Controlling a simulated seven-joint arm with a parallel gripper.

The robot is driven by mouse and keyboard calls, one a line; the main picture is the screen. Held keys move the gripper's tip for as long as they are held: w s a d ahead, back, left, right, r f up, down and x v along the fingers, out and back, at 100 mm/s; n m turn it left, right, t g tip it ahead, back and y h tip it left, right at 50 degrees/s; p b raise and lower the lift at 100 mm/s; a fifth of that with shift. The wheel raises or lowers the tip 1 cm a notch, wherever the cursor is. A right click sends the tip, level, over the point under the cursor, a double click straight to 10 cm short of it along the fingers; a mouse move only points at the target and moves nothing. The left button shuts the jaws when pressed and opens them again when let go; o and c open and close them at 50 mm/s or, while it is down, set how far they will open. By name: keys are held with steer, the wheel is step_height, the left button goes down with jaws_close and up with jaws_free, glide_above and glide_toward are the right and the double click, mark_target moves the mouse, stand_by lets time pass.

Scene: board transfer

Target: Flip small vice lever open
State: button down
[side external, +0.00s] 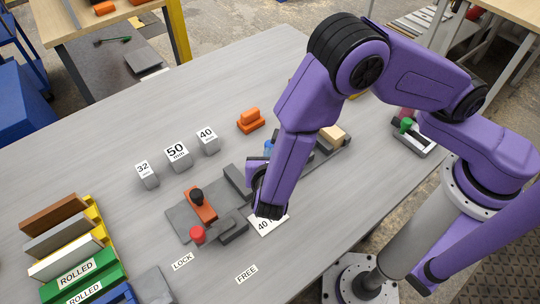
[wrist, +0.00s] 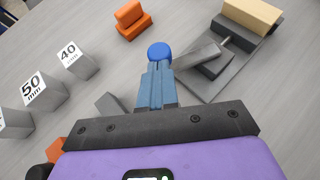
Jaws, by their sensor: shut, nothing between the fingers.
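The blue round knob of a lever (wrist: 159,52) shows in the wrist view, just beyond my fingertips; whether they touch it is unclear. My gripper (wrist: 158,68) is shut and empty, its fingers pointing at the knob. A grey vice (wrist: 232,60) lies right of the knob and holds a beige block (wrist: 252,12). In the side view the blue knob (side external: 268,147) and the beige block (side external: 332,133) show, while my arm hides much of that vice. A second grey fixture carries an orange piece (side external: 201,204) with a black knob, and a red knob (side external: 197,235).
Grey blocks marked 32, 50 (side external: 177,156) and 40 (side external: 208,141) stand left of the vices, near an orange block (side external: 250,121). LOCK (side external: 182,262) and FREE (side external: 246,274) labels lie in front. Coloured bars (side external: 65,250) fill the lower left.

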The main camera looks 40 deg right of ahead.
steer(key=shift+w+m+h, duration=0.3)
steer(key=shift+w+m, duration=0.1)
steer(key=shift+w+d+m+g+h, duration=0.1)
steer(key=shift+w+m+g+h, duration=0.8)
steer(key=shift+w+m+g, duration=0.25)
steer(key=w+m+g, duration=0.1)
steer(key=m, duration=0.1)
steer(key=w+d+m+g+h, duration=0.1)
steer(key=g, duration=0.1)
steer(key=shift+w+d+m+h, duration=0.15)
steer(key=shift+w+m+h, duration=0.15)
steer(key=shift+w+m, duration=0.1)
steer(key=w+m+g, duration=0.1)
steer(key=w+d+m+g, duration=0.1)
steer(key=g, duration=0.1)
steer(key=shift+d+m+h, duration=0.25)
steer(key=shift+h, duration=0.05)
steer(key=d+m+g, duration=0.1)
steer(key=w+d+m+g, duration=0.1)
steer(key=m+g, duration=0.1)
steer(key=shift+w, duration=0.25)
steer(key=shift+w+d, duration=0.3)
steer(key=shift+d, duration=0.5)
